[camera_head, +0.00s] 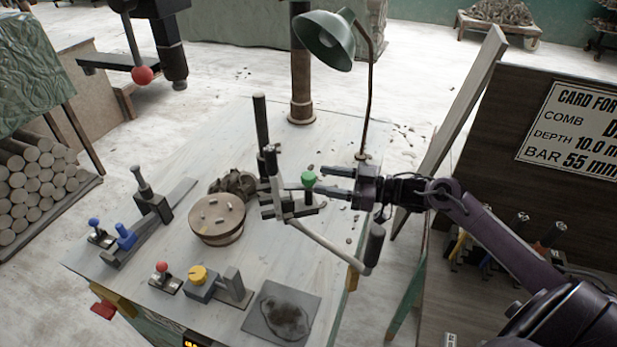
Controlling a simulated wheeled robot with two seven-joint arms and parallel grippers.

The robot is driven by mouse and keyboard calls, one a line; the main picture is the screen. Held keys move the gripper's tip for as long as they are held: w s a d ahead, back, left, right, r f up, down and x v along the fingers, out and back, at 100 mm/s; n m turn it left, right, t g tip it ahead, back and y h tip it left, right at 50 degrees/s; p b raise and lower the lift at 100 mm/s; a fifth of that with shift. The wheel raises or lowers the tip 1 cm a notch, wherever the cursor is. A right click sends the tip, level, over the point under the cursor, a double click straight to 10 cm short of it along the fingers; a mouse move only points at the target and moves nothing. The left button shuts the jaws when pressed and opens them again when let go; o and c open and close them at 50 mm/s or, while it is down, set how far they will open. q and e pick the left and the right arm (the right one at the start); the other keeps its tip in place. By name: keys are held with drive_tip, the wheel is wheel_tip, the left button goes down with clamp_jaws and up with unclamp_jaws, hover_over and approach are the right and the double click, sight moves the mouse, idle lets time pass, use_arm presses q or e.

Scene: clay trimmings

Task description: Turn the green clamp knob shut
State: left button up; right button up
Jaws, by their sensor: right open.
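The green clamp knob (308,180) sits on a grey metal clamp fixture (284,205) with an upright post, near the middle of the workbench. My right gripper (322,182) reaches in from the right, its two fingers pointing left toward the knob. The fingers are apart, and their tips are at or just beside the knob's right side. I cannot tell whether they touch it. My left gripper does not show.
A round wooden disc (217,219) stands left of the clamp. A lever with a dark grip (373,245) sticks out front right. A yellow knob (198,273), a red-knobbed switch (163,277) and a dark slab (283,312) lie in front. A green lamp (325,40) stands behind.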

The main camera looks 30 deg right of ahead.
sight(308, 175)
drive_tip(key=x, duration=0.4)
drive_tip(key=shift+w+p, duration=0.15)
drive_tip(key=shift+p, duration=0.15)
drive_tip(key=shift+w+a, duration=0.25)
drive_tip(key=shift+a, duration=0.15)
